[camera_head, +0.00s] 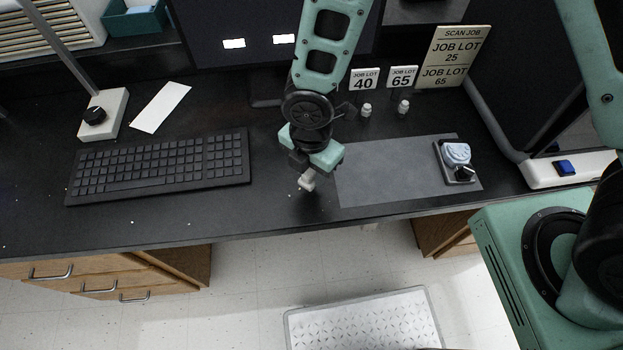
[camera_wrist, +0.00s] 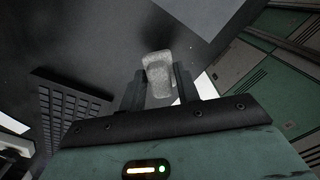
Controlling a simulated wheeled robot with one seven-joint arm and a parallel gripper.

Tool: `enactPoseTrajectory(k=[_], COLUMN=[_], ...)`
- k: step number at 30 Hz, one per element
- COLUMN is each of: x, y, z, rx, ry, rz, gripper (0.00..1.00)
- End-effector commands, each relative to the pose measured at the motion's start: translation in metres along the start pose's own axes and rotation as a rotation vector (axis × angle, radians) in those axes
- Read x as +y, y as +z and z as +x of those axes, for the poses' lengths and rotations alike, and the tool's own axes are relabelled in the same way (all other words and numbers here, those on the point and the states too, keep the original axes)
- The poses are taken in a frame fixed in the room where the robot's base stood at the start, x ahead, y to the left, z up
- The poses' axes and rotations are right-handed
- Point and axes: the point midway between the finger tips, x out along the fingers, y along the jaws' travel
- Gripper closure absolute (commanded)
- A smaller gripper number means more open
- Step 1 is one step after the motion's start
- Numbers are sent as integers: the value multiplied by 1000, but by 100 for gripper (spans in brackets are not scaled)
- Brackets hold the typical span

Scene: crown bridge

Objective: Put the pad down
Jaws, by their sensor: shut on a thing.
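My gripper (camera_head: 304,172) is shut on a small light grey pad (camera_head: 307,183), over the dark desk between the keyboard and the grey mat. In the wrist view the pad (camera_wrist: 158,74) stands between the two dark fingers and sticks out past their tips. The view from above does not clearly show whether the pad touches the desk (camera_head: 230,215).
A black keyboard (camera_head: 160,165) lies to the left. The grey mat (camera_head: 390,170) lies to the right, with a small dark device (camera_head: 459,164) on it. Two small white bottles (camera_head: 403,107) stand behind, near number cards (camera_head: 402,77). The front desk strip is clear.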

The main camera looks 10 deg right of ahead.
Motion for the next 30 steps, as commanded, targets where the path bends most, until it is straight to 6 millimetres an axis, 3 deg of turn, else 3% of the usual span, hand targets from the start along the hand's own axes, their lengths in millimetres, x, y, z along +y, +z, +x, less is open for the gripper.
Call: enactPoseTrajectory(k=[9, 21, 22, 24, 30], x=[0, 0, 0, 0, 0], y=[0, 0, 0, 0, 0], z=[40, 46, 45, 44, 44], rx=[-1, -1, -1, -1, -1], ry=[-1, 0, 0, 0, 0], rz=[1, 2, 3, 2, 2], gripper=[93, 93, 63, 46, 46])
